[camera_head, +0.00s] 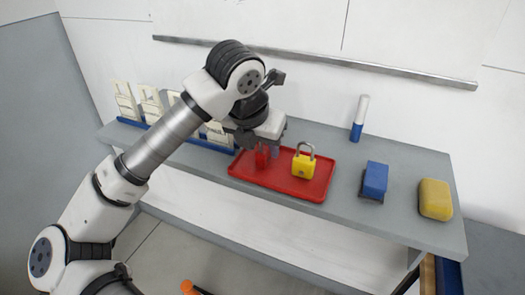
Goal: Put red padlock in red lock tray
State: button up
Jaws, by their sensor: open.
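The red lock tray (250,181) lies on the grey shelf, left of its middle. A red padlock (262,158) is over the tray's left part, right under my gripper (262,147). The gripper points down and its jaws are open around or close to the padlock's top. The padlock's shackle is hidden by the gripper, and I cannot tell whether the padlock rests on the tray. A yellow padlock (303,168) stands upright on the tray, right of the red one, apart from it.
A small blue thing shows partly behind the red padlock. White tags stand in a blue holder (130,122) at the left. A marker (359,120), a blue eraser (374,180) and a yellow sponge (435,199) are on the right. The wall is close behind the shelf.

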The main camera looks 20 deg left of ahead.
jog(key=b+v, duration=0.1)
jog(key=v, duration=0.8)
jog(key=shift+r, duration=0.2)
